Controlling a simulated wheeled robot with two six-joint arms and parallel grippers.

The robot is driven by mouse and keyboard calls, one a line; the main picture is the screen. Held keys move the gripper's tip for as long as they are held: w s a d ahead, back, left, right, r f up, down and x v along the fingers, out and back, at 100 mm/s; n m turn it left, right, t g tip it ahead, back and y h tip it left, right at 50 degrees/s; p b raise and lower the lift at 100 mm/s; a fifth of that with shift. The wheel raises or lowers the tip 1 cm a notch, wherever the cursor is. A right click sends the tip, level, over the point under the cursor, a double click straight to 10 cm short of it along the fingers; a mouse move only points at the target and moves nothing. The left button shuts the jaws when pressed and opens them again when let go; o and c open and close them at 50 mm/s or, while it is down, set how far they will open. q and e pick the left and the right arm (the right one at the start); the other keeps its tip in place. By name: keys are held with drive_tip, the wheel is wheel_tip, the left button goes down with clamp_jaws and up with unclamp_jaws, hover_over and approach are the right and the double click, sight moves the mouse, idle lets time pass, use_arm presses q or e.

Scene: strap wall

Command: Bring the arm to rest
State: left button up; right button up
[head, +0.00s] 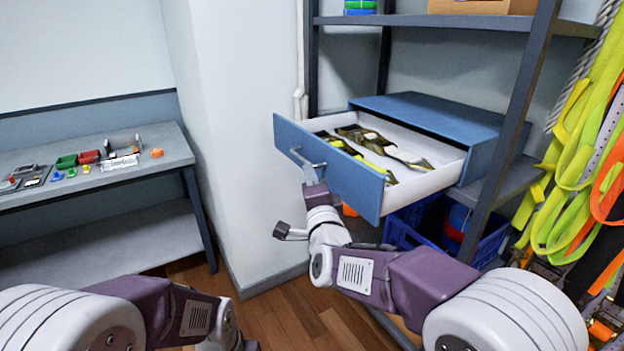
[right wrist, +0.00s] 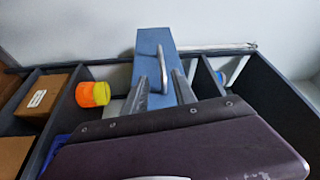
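The blue drawer (head: 355,182) on the rack stands pulled out, with dark and yellow strap-like items (head: 365,145) lying inside. Its metal handle (head: 303,158) is on the front panel. My right gripper (head: 310,172) is at the handle. In the right wrist view, the two fingers of my right gripper (right wrist: 162,88) are spread apart, with the handle (right wrist: 162,68) between or just beyond their tips; contact cannot be told. My left arm (head: 170,305) is low at the bottom left, and its gripper is out of the picture.
A grey bench (head: 100,185) with small bins and parts stands at the left. Yellow and orange straps (head: 580,180) hang at the right. A blue crate (head: 488,245) sits under the drawer, close to my right arm. The wooden floor (head: 290,320) between bench and rack is clear.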

drive_tip(key=s+d+f+n+g+h, duration=0.1)
drive_tip(key=s+d+f+n+g, duration=0.35)
drive_tip(key=f, duration=0.45)
drive_tip(key=s+d+f+n+g+h, duration=0.1)
drive_tip(key=s+d+f+n+g, duration=0.1)
drive_tip(key=s+d+f+g, duration=0.35)
drive_tip(key=s+d+f+n+g+h, duration=0.15)
drive_tip(key=s+d+f+n, duration=0.3)
drive_tip(key=d+f, duration=0.55)
drive_tip(key=s+d+f+n+g, duration=0.25)
drive_tip(key=s+f+g, duration=0.3)
drive_tip(key=s, duration=0.75)
wheel_tip(320, 180, up, 12)
drive_tip(key=p, duration=1.2)
drive_tip(key=shift+s+d+h+p, duration=0.3)
drive_tip(key=shift+s+h, duration=0.05)
drive_tip(key=shift+h, duration=0.1)
